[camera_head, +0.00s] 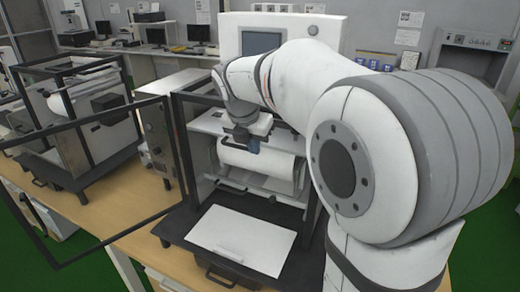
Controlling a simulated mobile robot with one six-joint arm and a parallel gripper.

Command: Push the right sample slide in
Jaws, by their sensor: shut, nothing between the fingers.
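My gripper (250,147) is a small dark shape at the end of my white arm, inside the upper part of the chamber. It is above and behind the plate, apart from it, near a white horizontal cylinder (262,168). My gripper is shut and empty. My arm hides the chamber's right side.
The chamber's black-framed door (165,150) stands open to the left. A second framed chamber (70,110) with a white drum stands at the left of the wooden table (120,232). A dark bar handle (230,185) is below the cylinder. Space above the plate is clear.

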